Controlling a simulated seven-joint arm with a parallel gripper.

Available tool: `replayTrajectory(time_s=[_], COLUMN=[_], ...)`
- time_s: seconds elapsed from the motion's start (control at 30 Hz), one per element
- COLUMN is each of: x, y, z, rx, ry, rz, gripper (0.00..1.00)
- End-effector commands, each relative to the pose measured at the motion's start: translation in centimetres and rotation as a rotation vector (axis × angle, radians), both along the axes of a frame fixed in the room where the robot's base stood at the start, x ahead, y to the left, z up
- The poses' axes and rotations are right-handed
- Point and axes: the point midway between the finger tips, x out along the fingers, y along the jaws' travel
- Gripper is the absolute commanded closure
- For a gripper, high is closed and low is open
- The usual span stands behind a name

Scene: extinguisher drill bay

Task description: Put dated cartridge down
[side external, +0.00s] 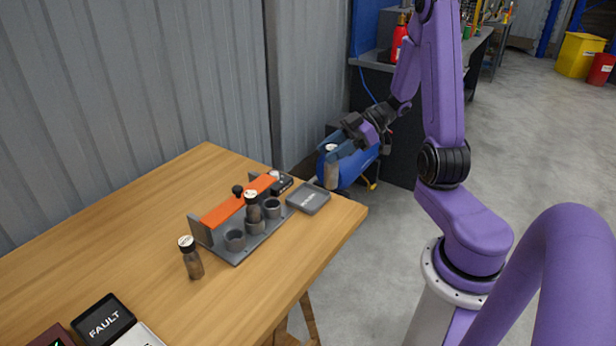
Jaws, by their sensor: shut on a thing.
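My gripper (336,152) is shut on a cartridge (331,173), a small brownish cylinder with a pale top. It holds the cartridge roughly upright in the air near the table's far right corner. A similar cartridge (193,262) with a black neck and white top stands on the table, left of the rack. Another cartridge (253,211) stands in a cup of the grey rack (237,256). Any date marks on the cartridges are too small to read.
The rack has an orange bar (222,212) and two empty-looking cups. A grey pad (308,199) lies right of it, beside a small dark device (283,182). A black FAULT pad (105,321) lies at the table's near left.

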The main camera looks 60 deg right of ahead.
Motion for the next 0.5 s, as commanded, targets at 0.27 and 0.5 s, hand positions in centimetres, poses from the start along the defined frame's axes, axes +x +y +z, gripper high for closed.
replayTrajectory(time_s=[0.27, 0.5], x=[5.3, 7.7], y=[-1.9, -2.8], z=[-2.6, -5.9], rx=[0.001, 0.003], ry=[0.0, 0.002], rz=[0.002, -0.001], gripper=[1.0, 1.0])
